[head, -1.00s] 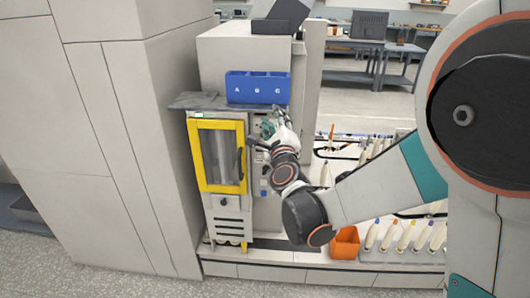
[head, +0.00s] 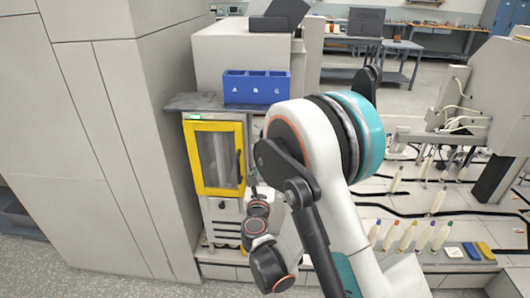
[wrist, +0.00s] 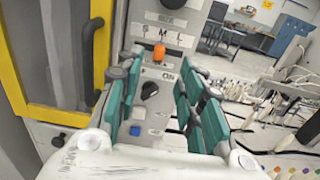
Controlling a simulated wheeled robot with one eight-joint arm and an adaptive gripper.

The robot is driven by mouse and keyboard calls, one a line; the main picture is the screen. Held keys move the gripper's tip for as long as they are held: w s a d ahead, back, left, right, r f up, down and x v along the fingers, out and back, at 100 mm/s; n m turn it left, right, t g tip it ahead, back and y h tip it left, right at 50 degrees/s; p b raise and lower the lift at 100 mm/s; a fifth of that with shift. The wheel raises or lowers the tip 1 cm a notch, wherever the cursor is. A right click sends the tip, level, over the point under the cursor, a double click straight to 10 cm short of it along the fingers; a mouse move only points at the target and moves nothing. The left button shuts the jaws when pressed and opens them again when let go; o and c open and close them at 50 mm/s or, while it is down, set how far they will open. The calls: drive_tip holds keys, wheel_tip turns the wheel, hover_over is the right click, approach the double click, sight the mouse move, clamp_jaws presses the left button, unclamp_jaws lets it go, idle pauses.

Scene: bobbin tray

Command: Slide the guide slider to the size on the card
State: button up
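The guide slider has an orange knob (wrist: 159,52) on the grey control panel (wrist: 152,112), in the wrist view. It sits below the S M L letters, about under M. My gripper (wrist: 163,78) is open, with its teal fingers apart and nothing between them. It faces the panel, with the orange knob beyond the fingertips and a black rotary switch (wrist: 149,90) showing between the fingers. In the head view my gripper (head: 252,188) is small and partly hidden beside the machine's yellow-framed door. I cannot make out a size card or its print.
The yellow-framed door (head: 215,124) with its dark handle is just left of the panel. A blue bin marked A B C (head: 256,88) stands on top. A row of bobbins (head: 407,236) stands at the right. A tall grey cabinet (head: 90,110) is at the left.

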drive_tip(key=w+b, duration=0.1)
drive_tip(key=w, duration=0.8)
drive_tip(key=shift+d, duration=0.15)
drive_tip(key=shift+w, duration=0.1)
clamp_jaws()
